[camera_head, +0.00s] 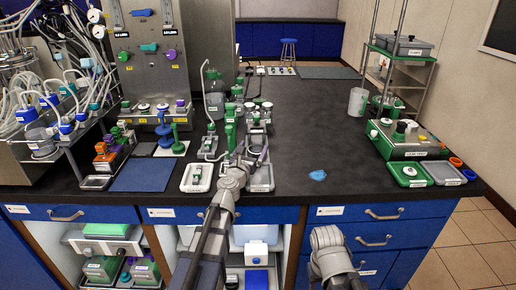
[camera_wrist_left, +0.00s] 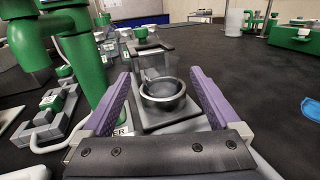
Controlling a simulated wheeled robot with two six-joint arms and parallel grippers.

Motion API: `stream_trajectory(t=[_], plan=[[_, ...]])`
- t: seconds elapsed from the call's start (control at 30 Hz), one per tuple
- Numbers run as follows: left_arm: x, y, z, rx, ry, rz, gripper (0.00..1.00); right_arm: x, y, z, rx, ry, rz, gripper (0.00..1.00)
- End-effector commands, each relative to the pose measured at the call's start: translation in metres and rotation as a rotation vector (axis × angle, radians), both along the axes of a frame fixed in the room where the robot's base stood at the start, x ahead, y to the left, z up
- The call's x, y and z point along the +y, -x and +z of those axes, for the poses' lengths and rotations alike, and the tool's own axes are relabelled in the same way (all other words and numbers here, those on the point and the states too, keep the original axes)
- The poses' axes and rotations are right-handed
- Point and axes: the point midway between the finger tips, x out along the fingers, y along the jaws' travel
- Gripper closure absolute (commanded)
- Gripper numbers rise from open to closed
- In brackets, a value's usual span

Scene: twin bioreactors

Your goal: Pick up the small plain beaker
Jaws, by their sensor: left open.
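My left gripper (camera_head: 251,156) reaches over the counter from the front in the head view. In the left wrist view my left gripper (camera_wrist_left: 162,80) is open, with one purple finger on each side of a small grey beaker (camera_wrist_left: 161,97). The beaker is round and open-topped, and stands upright on a grey tray (camera_wrist_left: 190,122). I see a gap between the beaker and the right finger; contact on the left is hard to tell. In the head view the beaker is hidden or too small to make out. Of my right arm only a grey link shows; its gripper is not visible.
Green pipes and fittings (camera_wrist_left: 88,65) stand close left of my left gripper. A blue flat piece (camera_head: 318,175) lies to the right on the dark counter (camera_head: 310,130). A larger pale beaker (camera_head: 357,102) stands farther back, near green equipment (camera_head: 410,140). The counter's middle is clear.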

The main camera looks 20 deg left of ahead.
Motion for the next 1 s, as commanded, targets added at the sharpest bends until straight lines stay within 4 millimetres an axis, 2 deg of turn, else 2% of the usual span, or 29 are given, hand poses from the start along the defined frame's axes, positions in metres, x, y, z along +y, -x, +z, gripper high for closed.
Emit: stream_trajectory(t=[0.03,0.2,0.47,1.0], plan=[[-0.001,-0.009,0.001,0.0,0.0,0.0,0.04,0.0,0.0,0.001,0.0,0.0,0.0,0.5],[-0.002,-0.028,0.0,0.0,0.0,0.002,0.04,0.0,0.0,0.001,0.0,0.0,0.0,0.5],[-0.002,-0.028,0.0,0.0,0.0,0.004,0.05,0.0,0.0,0.0,0.0,0.0,0.0,0.5],[-0.002,-0.028,0.0,0.0,0.0,0.004,0.66,0.0,0.0,0.0,0.0,0.0,0.0,0.5]])
